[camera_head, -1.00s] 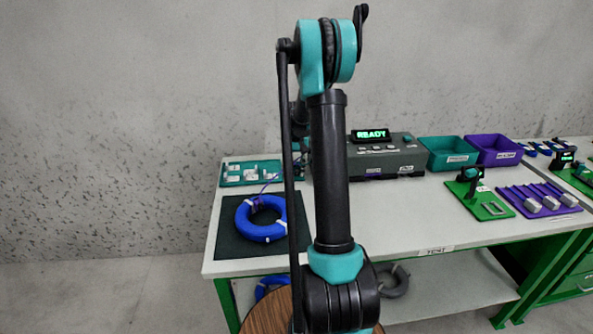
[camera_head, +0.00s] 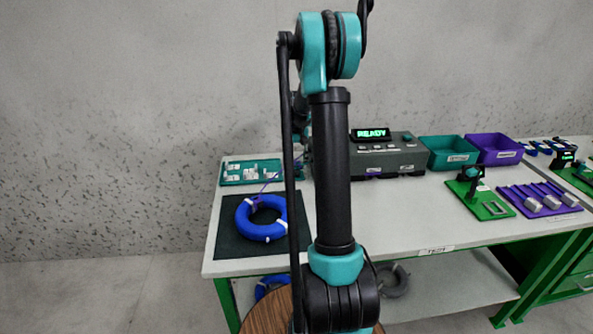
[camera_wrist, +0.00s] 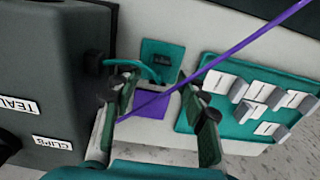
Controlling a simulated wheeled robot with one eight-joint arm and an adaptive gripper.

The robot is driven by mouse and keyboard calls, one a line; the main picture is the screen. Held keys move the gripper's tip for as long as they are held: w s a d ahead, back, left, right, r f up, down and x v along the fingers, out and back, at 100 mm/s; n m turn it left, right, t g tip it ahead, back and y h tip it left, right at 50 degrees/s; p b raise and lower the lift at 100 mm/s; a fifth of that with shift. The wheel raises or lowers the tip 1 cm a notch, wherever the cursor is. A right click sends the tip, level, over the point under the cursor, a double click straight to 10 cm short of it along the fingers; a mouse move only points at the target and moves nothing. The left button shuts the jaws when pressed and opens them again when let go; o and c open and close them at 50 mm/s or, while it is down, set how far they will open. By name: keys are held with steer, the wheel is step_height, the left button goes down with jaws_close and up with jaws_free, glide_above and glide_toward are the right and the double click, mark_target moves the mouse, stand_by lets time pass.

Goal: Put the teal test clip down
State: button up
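In the wrist view my gripper (camera_wrist: 160,86) has its two dark green fingers spread well apart, with no object visibly clamped between them. A teal lead (camera_wrist: 146,67) curves from a socket on the dark grey tester box (camera_wrist: 50,75) towards a small teal pad (camera_wrist: 163,48) just beyond the fingertips. The teal test clip itself is hard to make out; a small teal shape at the lead's end lies at the pad. A purple pad (camera_wrist: 152,106) shows between the fingers. In the head view my arm hides the gripper and both pads.
A purple cable (camera_wrist: 235,48) crosses above the pads and also shows near the blue cable coil (camera_head: 261,218) on its dark mat (camera_head: 230,246). A teal tray (camera_wrist: 240,128) of white connectors lies close to the right finger. The tester display (camera_head: 370,134) reads READY.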

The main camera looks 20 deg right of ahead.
mark_target(296, 169)
step_height(296, 169, up, 10)
steer(key=shift+f, duration=0.2)
stand_by(1.5)
